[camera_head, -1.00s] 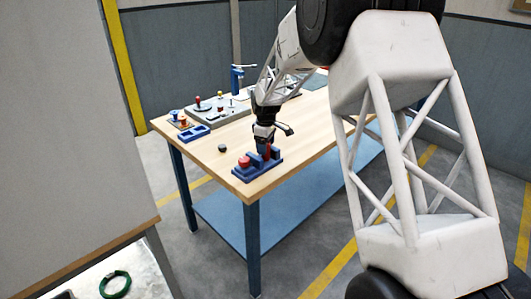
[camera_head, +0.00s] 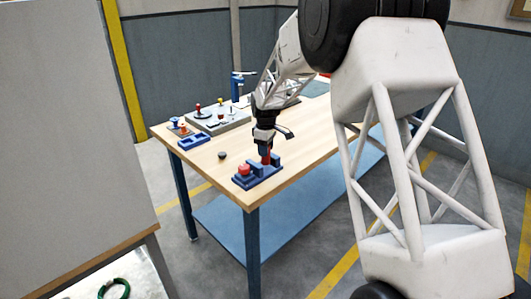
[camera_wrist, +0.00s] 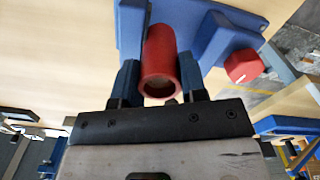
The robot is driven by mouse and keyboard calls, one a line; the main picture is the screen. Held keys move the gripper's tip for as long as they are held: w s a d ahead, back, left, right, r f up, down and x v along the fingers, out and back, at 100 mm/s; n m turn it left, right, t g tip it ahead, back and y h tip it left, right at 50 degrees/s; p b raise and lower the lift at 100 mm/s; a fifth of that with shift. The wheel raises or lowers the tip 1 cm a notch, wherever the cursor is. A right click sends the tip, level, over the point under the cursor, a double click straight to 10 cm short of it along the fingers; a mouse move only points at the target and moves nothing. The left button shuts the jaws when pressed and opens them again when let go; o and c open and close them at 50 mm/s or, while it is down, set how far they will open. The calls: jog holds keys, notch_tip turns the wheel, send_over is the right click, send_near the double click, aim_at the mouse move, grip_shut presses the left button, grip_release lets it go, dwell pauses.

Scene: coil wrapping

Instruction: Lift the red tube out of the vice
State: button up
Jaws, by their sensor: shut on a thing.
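The red tube (camera_head: 266,158) stands upright at the blue vice (camera_head: 258,180) near the front corner of the workbench. My gripper (camera_head: 265,152) is above the vice, pointing down, with its fingers on the tube. In the wrist view my gripper (camera_wrist: 160,85) has one blue finger on each side of the red tube (camera_wrist: 158,50), shut on it. The tube's open end faces the camera. The blue vice (camera_wrist: 215,40) lies beyond it, with its red knob (camera_wrist: 243,66) to the right. The tube's far end is hidden, so I cannot tell how deep it sits between the jaws.
A small dark round piece (camera_head: 222,155) lies on the wooden workbench (camera_head: 310,147) left of the vice. A grey board (camera_head: 230,122) with several pegs and a blue tray (camera_head: 193,142) are farther back. The bench right of the vice is clear.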

notch_tip(320, 180, up, 8)
jog(key=shift+r, duration=0.2)
dwell(0.8)
